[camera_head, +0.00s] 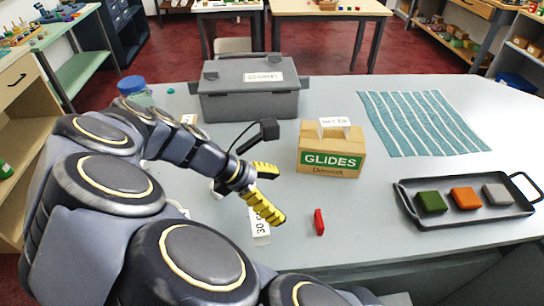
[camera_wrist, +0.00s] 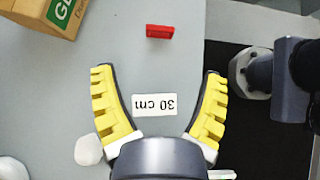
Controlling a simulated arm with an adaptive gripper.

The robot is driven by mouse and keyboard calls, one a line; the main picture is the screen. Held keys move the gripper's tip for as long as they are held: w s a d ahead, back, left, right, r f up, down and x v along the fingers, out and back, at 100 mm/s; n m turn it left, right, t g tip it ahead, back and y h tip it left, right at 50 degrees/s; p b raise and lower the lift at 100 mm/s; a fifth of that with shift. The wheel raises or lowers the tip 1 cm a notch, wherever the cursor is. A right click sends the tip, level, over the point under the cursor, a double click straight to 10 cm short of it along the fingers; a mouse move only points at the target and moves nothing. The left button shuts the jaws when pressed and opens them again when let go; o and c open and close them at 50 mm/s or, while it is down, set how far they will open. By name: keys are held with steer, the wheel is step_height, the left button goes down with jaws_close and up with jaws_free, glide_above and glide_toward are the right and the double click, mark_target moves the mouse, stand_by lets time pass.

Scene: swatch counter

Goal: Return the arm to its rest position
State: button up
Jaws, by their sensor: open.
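My gripper (camera_head: 272,188) has yellow ribbed fingers and hangs over the front part of the grey table, left of a small red block. In the wrist view my gripper (camera_wrist: 158,100) is open, its fingers spread wide with nothing held between them. A white label reading "30 cm" (camera_wrist: 155,104) lies flat below, between the fingers in that view. In the head view the label (camera_head: 259,232) is partly hidden by a finger. My arm reaches in from the left and hides part of the table.
A red block (camera_head: 319,222) stands near the front edge. Behind it is a GLIDES box (camera_head: 330,158). A grey lidded case (camera_head: 250,100) and blue-lidded jar (camera_head: 132,88) stand behind. A striped cloth (camera_head: 418,122) lies right, near a black tray (camera_head: 490,215) with green, orange and grey squares.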

steer(key=s+d+r+m+g+y, duration=0.2)
steer(key=s+d+r+m+y, duration=0.2)
steer(key=s+d+m, duration=0.4)
steer(key=s+a+m+y, duration=0.1)
steer(key=s+m+y, duration=0.3)
steer(key=s+m, duration=0.5)
steer(key=shift+s+f+m+y, duration=0.15)
steer(key=shift+s+m+y, duration=0.2)
steer(key=shift+s, duration=0.85)
steer(key=shift+a, duration=0.1)
